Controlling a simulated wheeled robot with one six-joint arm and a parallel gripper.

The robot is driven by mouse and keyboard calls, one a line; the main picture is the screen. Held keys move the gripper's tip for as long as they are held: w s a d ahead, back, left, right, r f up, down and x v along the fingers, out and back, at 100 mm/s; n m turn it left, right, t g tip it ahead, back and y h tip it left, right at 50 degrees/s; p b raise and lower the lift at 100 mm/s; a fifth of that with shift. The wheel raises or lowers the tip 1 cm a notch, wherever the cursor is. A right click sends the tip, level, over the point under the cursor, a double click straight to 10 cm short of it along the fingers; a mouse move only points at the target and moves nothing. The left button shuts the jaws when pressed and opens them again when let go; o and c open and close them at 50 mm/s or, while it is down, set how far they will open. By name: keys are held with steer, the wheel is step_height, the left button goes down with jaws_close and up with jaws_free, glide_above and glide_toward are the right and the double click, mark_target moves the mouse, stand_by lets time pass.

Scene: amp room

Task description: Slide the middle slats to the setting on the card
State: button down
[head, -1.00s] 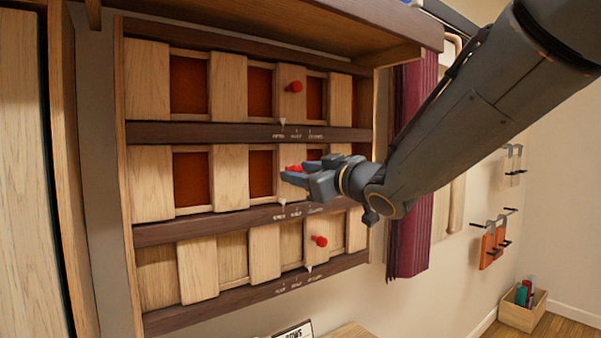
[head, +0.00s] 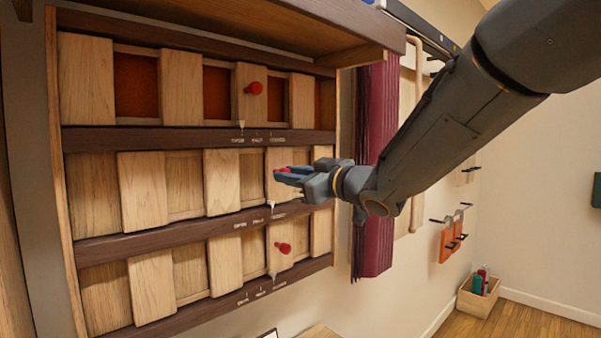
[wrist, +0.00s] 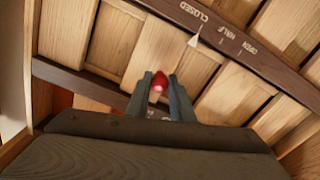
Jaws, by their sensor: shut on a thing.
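The middle row of wooden slats (head: 143,190) sits between two dark rails. Pale wood fills its gaps, with no red showing. My gripper (head: 281,172) is shut on the row's red knob, which shows between the fingers in the wrist view (wrist: 158,82). The row's white pointer (wrist: 193,41) stands by the CLOSED mark on the rail below, which also bears HALF and OPEN. A pale-edged card or sign (head: 268,334) is barely in view at the bottom of the head view; its text cannot be read.
The top row (head: 180,88) shows red openings, its pointer at the left mark. The bottom row (head: 151,287) shows pale gaps, its pointer at the right mark. A shelf (head: 230,25) overhangs the frame. A purple curtain (head: 374,170) hangs behind my arm.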

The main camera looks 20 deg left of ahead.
steer(key=shift+w+d+r, duration=0.1)
steer(key=shift+d, duration=0.05)
steer(key=c, duration=1.5)
jaws_free()
steer(key=shift+w, duration=0.2)
steer(key=shift+c, duration=0.2)
steer(key=shift+s, duration=0.1)
steer(key=b+v, duration=0.2)
steer(key=v, duration=0.5)
steer(key=shift+s+d, duration=0.2)
steer(key=shift+d, duration=0.15)
